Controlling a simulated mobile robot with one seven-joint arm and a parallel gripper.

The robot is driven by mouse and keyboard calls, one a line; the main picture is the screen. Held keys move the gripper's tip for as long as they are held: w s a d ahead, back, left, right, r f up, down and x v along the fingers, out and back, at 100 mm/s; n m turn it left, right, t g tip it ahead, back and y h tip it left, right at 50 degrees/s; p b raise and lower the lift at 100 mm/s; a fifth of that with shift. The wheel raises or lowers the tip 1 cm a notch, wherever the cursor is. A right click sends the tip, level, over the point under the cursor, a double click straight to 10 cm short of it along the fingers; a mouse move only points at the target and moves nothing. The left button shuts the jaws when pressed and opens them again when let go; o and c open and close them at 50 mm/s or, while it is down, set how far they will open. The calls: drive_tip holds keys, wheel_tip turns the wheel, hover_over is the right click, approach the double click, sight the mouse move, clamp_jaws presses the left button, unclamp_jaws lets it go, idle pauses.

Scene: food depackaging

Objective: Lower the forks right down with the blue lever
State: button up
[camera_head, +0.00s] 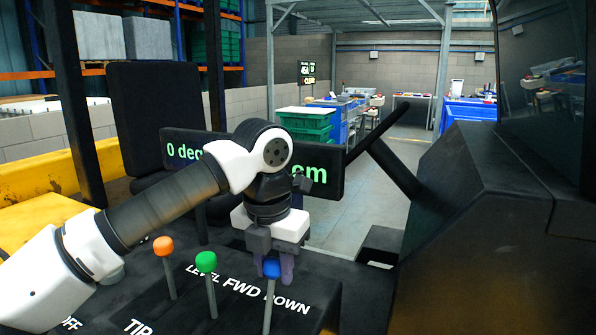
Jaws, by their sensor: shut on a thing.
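The blue lever (269,268) stands at the right end of a row of levers on the dark console. My gripper (272,268) comes down from above and is shut on its blue knob, with a finger on each side. The lever's thin grey rod shows below the fingers. The word DOWN is printed on the console just right of this rod. The forks are not in view. A dark display (318,170) behind my arm shows green text, "0 deg" and "cm"; its middle is hidden by my arm.
A green-knobbed lever (206,262) and an orange-knobbed lever (163,246) stand left of the blue one. A black steering wheel or bar (392,165) and a dark housing (480,200) are at right. Green crates (305,122) stand beyond on open floor.

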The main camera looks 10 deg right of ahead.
idle(0.8)
drive_tip(key=shift+s+a+r+b, duration=0.2)
drive_tip(key=shift+s+a, duration=0.5)
drive_tip(key=shift+s, duration=0.3)
drive_tip(key=shift+s+a+r+b, duration=0.2)
drive_tip(key=shift+s+a, duration=0.45)
drive_tip(key=shift+s, duration=0.35)
drive_tip(key=o, duration=0.8)
drive_tip(key=shift+c, duration=0.2)
wheel_tip(320, 180, up, 8)
drive_tip(key=p, duration=0.5)
drive_tip(key=shift+s+a+p, duration=0.2)
drive_tip(key=shift+s+p, duration=0.15)
